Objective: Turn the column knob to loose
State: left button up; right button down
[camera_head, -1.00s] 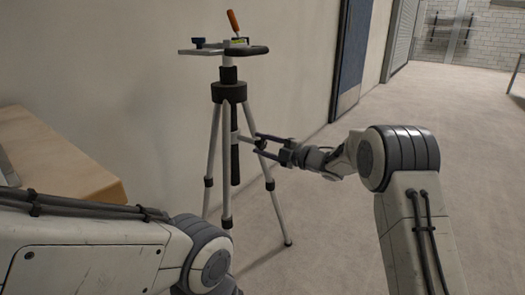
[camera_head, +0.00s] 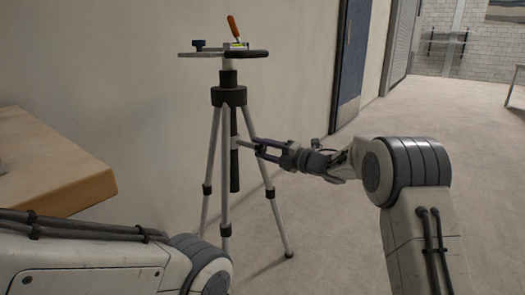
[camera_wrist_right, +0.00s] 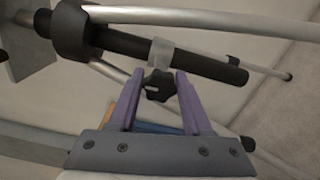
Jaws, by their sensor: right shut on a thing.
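A tripod (camera_head: 229,96) with silver legs and a black hub stands by the wall, upright. Its dark centre column (camera_head: 235,165) hangs between the legs. In the right wrist view the black, lobed column knob (camera_wrist_right: 158,85) sits on a pale collar (camera_wrist_right: 160,55) around the column (camera_wrist_right: 195,62). My right gripper (camera_head: 260,148) reaches the tripod from the right. In the wrist view its two purple fingers (camera_wrist_right: 158,88) are on either side of the knob, shut on it. In the head view the knob is too small to make out. My left gripper is out of view.
The tripod head carries an orange-handled lever (camera_head: 234,26), a blue knob (camera_head: 199,44) and a black handle (camera_head: 246,53). A wooden table (camera_head: 50,170) is at the left. A blue door (camera_head: 350,65) is behind. The floor at the right is clear.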

jog(key=shift+c, duration=1.8)
grip_release()
jog(key=shift+d, duration=0.1)
jog(key=p+v, duration=0.4)
jog(key=v, duration=0.6)
jog(key=shift+s, duration=0.15)
